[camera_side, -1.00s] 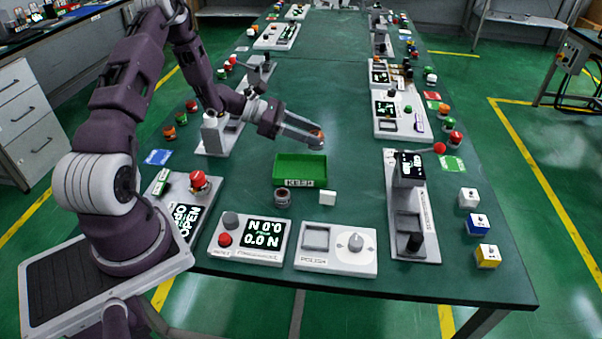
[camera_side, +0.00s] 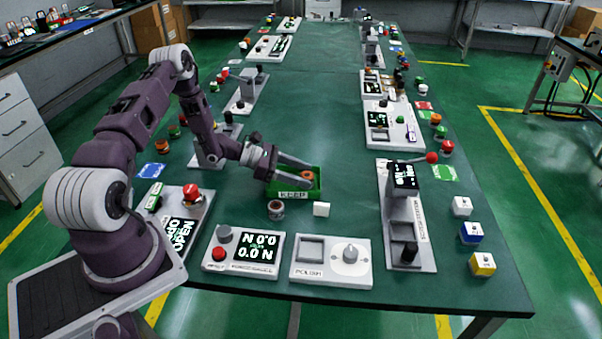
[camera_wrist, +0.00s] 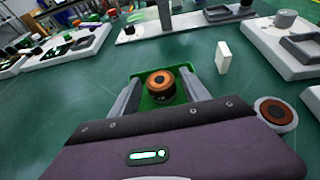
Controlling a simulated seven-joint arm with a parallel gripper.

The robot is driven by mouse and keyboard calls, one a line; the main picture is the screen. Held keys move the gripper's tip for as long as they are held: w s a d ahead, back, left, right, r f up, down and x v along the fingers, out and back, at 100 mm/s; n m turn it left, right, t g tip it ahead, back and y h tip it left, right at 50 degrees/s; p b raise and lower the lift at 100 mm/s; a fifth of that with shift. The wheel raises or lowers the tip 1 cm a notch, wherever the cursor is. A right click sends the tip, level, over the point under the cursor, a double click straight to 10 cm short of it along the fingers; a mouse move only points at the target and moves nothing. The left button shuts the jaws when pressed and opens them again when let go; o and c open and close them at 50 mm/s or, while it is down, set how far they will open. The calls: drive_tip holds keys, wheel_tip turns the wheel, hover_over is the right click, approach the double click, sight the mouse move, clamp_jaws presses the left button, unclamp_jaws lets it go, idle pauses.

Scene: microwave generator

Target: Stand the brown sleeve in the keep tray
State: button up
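The keep tray (camera_side: 318,190) is a shallow green box labelled KEEP in the middle of the table. A sleeve with an orange-brown top (camera_side: 306,174) and dark body stands upright in it. In the wrist view, this brown sleeve (camera_wrist: 160,84) shows its round top and centre hole within the green tray (camera_wrist: 152,104). My gripper (camera_side: 304,171) is low over the tray, its fingers on either side of the sleeve. In the wrist view, green shows between the fingers and the sleeve, so my gripper (camera_wrist: 161,76) looks open around it. The sleeve's base is hidden.
A grey ring part with a reddish-brown top (camera_side: 276,209) stands just in front of the tray. A white block (camera_side: 321,209) is beside it. A force gauge (camera_side: 243,251) and a polish unit (camera_side: 331,262) are nearer the front edge. A lever press (camera_side: 405,215) stands right.

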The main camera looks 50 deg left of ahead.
drive_tip(key=shift+r, duration=0.15)
drive_tip(key=v, duration=1.1)
drive_tip(key=shift+s+a+r, duration=0.2)
drive_tip(key=shift+s, duration=0.05)
drive_tip(key=s+d+r+m+g+y, duration=0.1)
drive_tip(key=s+d+r+m+g, duration=0.25)
drive_tip(key=d+r+m, duration=0.55)
drive_tip(key=s+d+r+m+g, duration=0.2)
drive_tip(key=d+r+m+g, duration=0.4)
drive_tip(key=d+r, duration=0.5)
drive_tip(key=s+d+r+m+t+y, duration=0.2)
drive_tip(key=s+r+m+y, duration=0.1)
drive_tip(key=s+m, duration=0.3)
drive_tip(key=s+d+r+m+t+y, duration=0.2)
drive_tip(key=s+m, duration=0.5)
drive_tip(key=s, duration=0.4)
drive_tip(key=r+t+y, duration=0.1)
drive_tip(key=y, duration=0.1)
drive_tip(key=shift+s+r+y, duration=0.2)
drive_tip(key=shift+s+y, duration=0.05)
drive_tip(key=shift+y, duration=0.05)
